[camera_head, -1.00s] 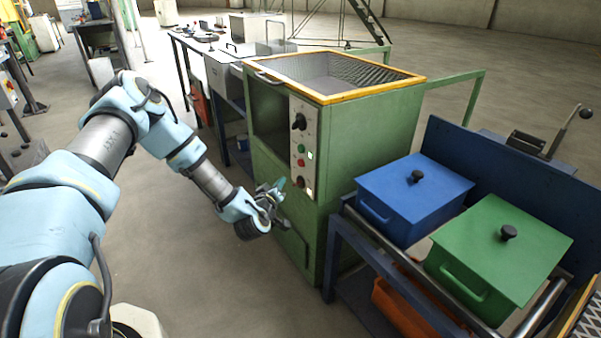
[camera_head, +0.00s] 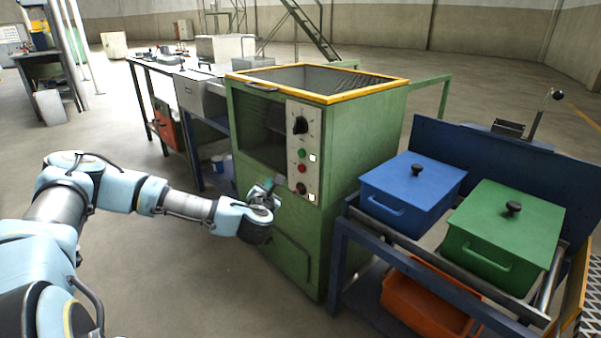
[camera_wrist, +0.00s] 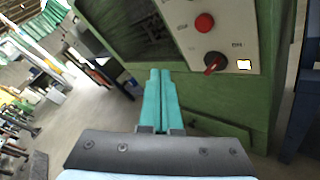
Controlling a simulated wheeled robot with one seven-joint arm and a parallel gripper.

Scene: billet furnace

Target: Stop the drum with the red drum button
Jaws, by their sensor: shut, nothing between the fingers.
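The green cabinet (camera_head: 340,150) carries a pale control panel (camera_head: 293,140) on its front. On the panel, a red button (camera_head: 302,168) sits below a green button (camera_head: 302,154). In the wrist view the red button (camera_wrist: 204,22) is round and clear, up and to the right of my fingertips. A dark red rotary knob (camera_wrist: 214,62) is just below it, with a lit lamp (camera_wrist: 244,64) beside the knob. My gripper (camera_head: 274,182) is shut and empty, in front of the cabinet, left of the panel's lower part. Its teal fingers (camera_wrist: 160,76) lie together, apart from the red button.
A black selector knob (camera_head: 300,125) is at the panel's top. A rack with a blue box (camera_head: 412,187) and a green box (camera_head: 505,232) stands right of the cabinet. A workbench (camera_head: 160,70) stands behind left. Open floor lies in front.

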